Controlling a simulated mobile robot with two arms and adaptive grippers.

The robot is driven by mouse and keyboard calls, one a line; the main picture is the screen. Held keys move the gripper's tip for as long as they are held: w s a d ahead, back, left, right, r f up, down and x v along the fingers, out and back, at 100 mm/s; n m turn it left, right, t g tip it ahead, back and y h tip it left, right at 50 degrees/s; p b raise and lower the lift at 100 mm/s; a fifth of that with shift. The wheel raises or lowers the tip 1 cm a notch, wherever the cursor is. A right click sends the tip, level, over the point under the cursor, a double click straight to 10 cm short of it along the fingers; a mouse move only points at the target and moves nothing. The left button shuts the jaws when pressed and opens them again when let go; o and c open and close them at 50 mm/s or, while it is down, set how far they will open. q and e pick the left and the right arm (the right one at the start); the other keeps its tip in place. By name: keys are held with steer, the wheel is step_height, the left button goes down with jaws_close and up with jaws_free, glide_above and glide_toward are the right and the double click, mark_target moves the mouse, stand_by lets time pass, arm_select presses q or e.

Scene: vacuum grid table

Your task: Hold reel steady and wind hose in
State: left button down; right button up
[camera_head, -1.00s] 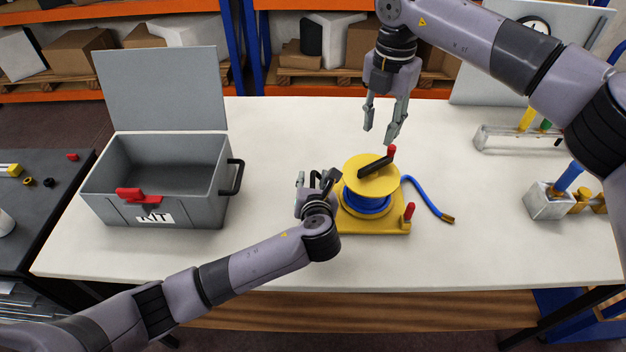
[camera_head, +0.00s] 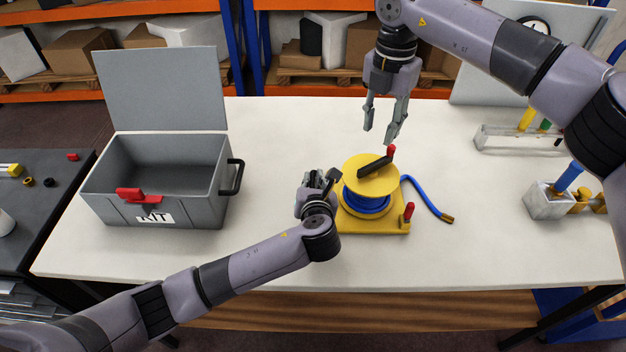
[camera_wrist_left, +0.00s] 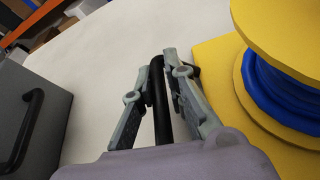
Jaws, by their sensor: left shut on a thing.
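The yellow reel (camera_head: 366,176) stands on its yellow base (camera_head: 385,224), with blue hose (camera_head: 368,207) wound on it. It also shows in the left wrist view (camera_wrist_left: 285,30). A loose hose tail (camera_head: 422,194) lies to the right and ends in a brass tip (camera_head: 447,219). A black crank with a red knob (camera_head: 391,151) sits on top of the reel. My left gripper (camera_head: 318,180) is shut on a black bar (camera_wrist_left: 161,102) at the reel's left side. The bar's lower end is hidden. My right gripper (camera_head: 383,133) is open and empty, pointing down above and behind the crank.
An open grey kit box (camera_head: 196,208) stands on the left of the white table (camera_head: 285,120). A red lever (camera_head: 409,212) stands at the base's right corner. A metal block with a blue part (camera_head: 548,205) and a rack (camera_head: 505,137) stand at the right.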

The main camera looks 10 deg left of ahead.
mark_target(372, 164)
steer(key=shift+c, duration=0.4)
steer(key=s+a+n+t+h, duration=0.1)
steer(key=s+a+n+h, duration=0.1)
steer(key=n, duration=1.4)
steer(key=s+a+n+t+h, duration=0.1)
steer(key=a+n+t, duration=0.1)
steer(key=n, duration=1.4)
steer(key=x, duration=1.1)
steer(key=shift+d, duration=0.35)
steer(key=shift+r, duration=0.1)
jaws_close()
